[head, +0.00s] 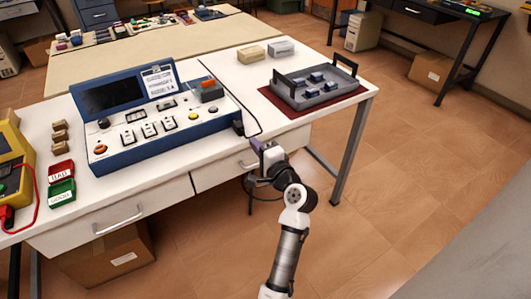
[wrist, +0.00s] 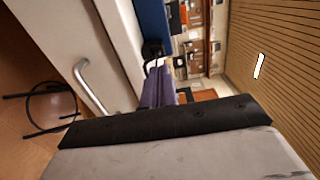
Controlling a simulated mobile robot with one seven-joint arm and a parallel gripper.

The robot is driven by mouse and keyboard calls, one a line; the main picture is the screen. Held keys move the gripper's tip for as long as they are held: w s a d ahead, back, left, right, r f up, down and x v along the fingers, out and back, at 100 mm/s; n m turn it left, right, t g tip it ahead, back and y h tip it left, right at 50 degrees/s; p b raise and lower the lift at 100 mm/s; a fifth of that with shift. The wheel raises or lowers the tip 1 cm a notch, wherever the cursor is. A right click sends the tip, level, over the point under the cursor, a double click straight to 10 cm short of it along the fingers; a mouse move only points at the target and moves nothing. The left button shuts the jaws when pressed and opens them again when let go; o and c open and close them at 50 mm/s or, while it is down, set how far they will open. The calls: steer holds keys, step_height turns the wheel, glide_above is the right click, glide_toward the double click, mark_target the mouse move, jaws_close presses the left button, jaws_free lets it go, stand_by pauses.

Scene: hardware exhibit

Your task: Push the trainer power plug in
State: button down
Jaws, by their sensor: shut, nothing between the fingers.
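The trainer (head: 150,120) is a blue console with a white sloped panel and a dark screen, standing on the white bench. Its black power plug (head: 239,128) is at the right end of the trainer, with a black cord trailing on the bench behind it. In the wrist view the plug (wrist: 152,50) is a dark lump against the blue side, just beyond my fingertips. How deep it sits I cannot tell. My gripper (head: 256,143) is shut and empty, at the bench's front edge, right of and nearer than the plug. Its purple fingers (wrist: 157,72) point towards the plug; contact is unclear.
A grey tray (head: 315,98) with blue parts sits on a dark red mat to the right. Two small boxes (head: 266,50) stand behind. Red and green bins (head: 61,182) and a yellow meter (head: 12,165) are at left. Drawer handles (wrist: 90,85) project from the bench front.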

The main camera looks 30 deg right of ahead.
mark_target(242, 129)
steer(key=shift+w+p, duration=0.55)
steer(key=shift+w, duration=2.25)
